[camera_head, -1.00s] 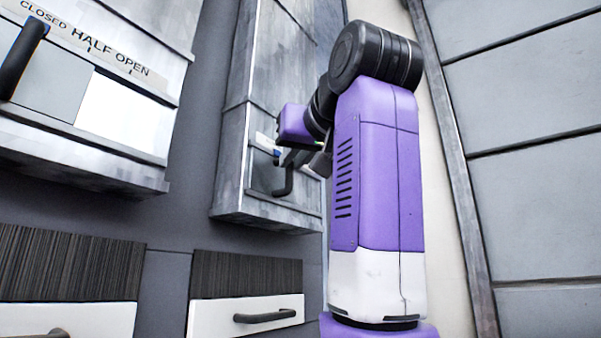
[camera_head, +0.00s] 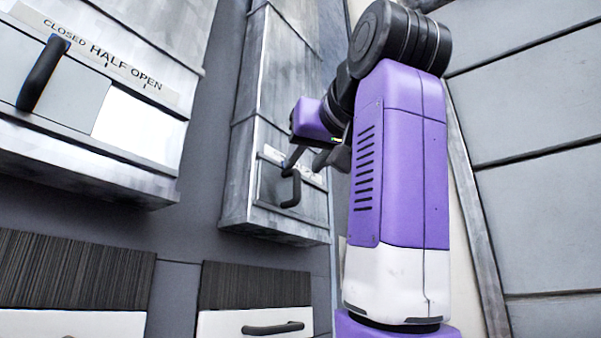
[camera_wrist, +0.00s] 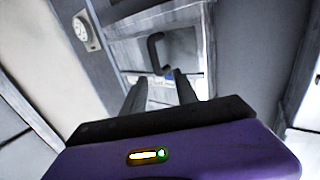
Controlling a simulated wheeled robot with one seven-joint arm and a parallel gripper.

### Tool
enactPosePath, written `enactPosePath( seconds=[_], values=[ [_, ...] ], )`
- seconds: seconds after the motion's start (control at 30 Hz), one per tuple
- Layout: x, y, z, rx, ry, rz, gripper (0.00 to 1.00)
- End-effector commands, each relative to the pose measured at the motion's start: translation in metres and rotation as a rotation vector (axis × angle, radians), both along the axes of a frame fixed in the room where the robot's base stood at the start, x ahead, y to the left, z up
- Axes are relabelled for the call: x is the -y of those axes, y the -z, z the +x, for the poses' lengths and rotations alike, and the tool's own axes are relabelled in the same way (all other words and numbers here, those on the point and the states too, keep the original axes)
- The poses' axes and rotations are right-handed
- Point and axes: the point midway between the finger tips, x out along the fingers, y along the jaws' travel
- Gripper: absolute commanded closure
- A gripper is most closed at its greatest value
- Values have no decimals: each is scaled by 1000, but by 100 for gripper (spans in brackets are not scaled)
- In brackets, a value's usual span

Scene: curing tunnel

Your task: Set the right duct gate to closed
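The right duct gate (camera_head: 270,186) is a grey panel low on the front of the right-hand metal duct, with a dark bent handle (camera_head: 296,190). A pale label strip (camera_head: 272,153) runs above it, partly hidden by my gripper and too small to read. I cannot tell the gate's exact setting. In the wrist view the handle (camera_wrist: 153,52) stands beyond my fingertips, on the grey panel (camera_wrist: 182,45). My gripper (camera_wrist: 160,78) is open and empty, its two dark fingers apart, with part of the label strip showing between them. It is not around the handle.
The left duct (camera_head: 100,165) has a similar gate; its handle (camera_head: 42,74) is near CLOSED on a CLOSED/HALF/OPEN label. Drawers with white fronts (camera_head: 225,323) are below. A panelled wall (camera_head: 540,200) stands right.

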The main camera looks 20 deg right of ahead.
Motion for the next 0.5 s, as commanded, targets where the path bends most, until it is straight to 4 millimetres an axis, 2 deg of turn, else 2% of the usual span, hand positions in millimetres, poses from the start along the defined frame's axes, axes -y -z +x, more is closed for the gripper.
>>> enactPosePath(
  seconds=[0.1, 0.2, 0.33, 0.5],
  values=[
    [1, 3, -21, 3, -1, 0, 65],
    [1, 2, -33, 2, -1, 0, 65],
    [1, 1, -41, 0, -1, 0, 65],
    [1, 0, -43, -1, -1, 0, 65]
  ],
)
